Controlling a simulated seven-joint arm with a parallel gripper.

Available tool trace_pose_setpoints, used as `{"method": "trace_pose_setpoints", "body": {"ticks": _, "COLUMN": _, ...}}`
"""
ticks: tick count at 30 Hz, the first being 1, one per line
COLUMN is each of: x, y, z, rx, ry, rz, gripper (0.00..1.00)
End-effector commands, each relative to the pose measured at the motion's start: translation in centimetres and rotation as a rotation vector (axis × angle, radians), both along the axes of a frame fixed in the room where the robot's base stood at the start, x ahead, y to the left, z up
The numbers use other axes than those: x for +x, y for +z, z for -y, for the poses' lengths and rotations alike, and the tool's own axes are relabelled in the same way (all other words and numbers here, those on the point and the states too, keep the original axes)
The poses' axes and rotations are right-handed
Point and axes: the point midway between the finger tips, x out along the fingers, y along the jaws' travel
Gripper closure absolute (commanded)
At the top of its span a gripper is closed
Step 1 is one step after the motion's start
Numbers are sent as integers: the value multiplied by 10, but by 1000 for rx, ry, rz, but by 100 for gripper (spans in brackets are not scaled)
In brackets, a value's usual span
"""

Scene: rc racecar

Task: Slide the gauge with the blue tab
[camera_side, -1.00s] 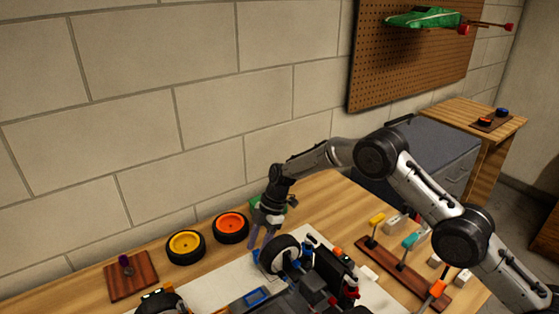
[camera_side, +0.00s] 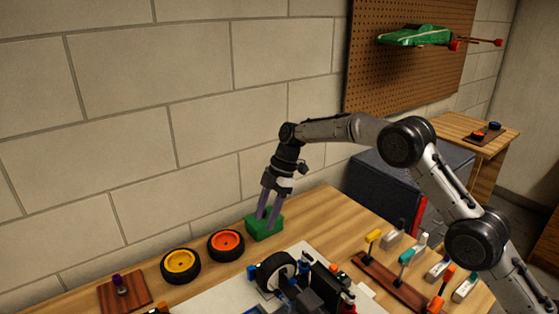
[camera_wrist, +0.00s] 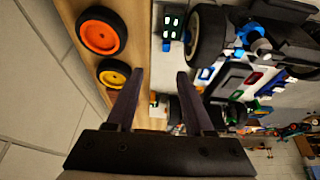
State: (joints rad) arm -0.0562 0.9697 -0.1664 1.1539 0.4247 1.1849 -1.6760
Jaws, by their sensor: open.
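A small dark gauge with lit green marks (camera_wrist: 172,24) shows at the top of the wrist view, beside a car wheel. Its blue tab (camera_wrist: 167,46) is at its lower end. I cannot pick this gauge out surely in the side view. A second small dark piece with an orange tab (camera_wrist: 154,102) shows between my fingers in the wrist view. My gripper (camera_side: 267,219) is open and empty, pointing down in front of a green block (camera_side: 264,229), behind the car's wheel. In the wrist view my gripper (camera_wrist: 160,72) has its fingertips below the blue-tab gauge, apart from it.
The partly built car (camera_side: 310,285) stands on a pale mat, its wheel (camera_side: 263,279) close to my gripper. Orange (camera_side: 226,245) and yellow (camera_side: 181,265) wheels lie along the wall. A wooden rack (camera_side: 390,282) with coloured handles is at the right. The wall is close behind.

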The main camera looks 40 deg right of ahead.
Motion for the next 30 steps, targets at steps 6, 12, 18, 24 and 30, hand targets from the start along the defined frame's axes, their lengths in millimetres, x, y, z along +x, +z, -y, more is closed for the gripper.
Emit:
{"method": "trace_pose_setpoints", "body": {"ticks": 6, "x": 0, "y": 42, "z": 2, "rx": 2, "ry": -4, "rz": 63, "gripper": 48}}
{"method": "trace_pose_setpoints", "body": {"ticks": 12, "x": -5, "y": 77, "z": 6, "rx": -1, "ry": -9, "rz": 112, "gripper": 48}}
{"method": "trace_pose_setpoints", "body": {"ticks": 18, "x": -13, "y": 112, "z": 10, "rx": -5, "ry": -16, "rz": 159, "gripper": 48}}
{"method": "trace_pose_setpoints", "body": {"ticks": 24, "x": -23, "y": 144, "z": 13, "rx": -9, "ry": -25, "rz": 201, "gripper": 48}}
{"method": "trace_pose_setpoints", "body": {"ticks": 30, "x": -32, "y": 164, "z": 16, "rx": -14, "ry": -33, "rz": 225, "gripper": 48}}
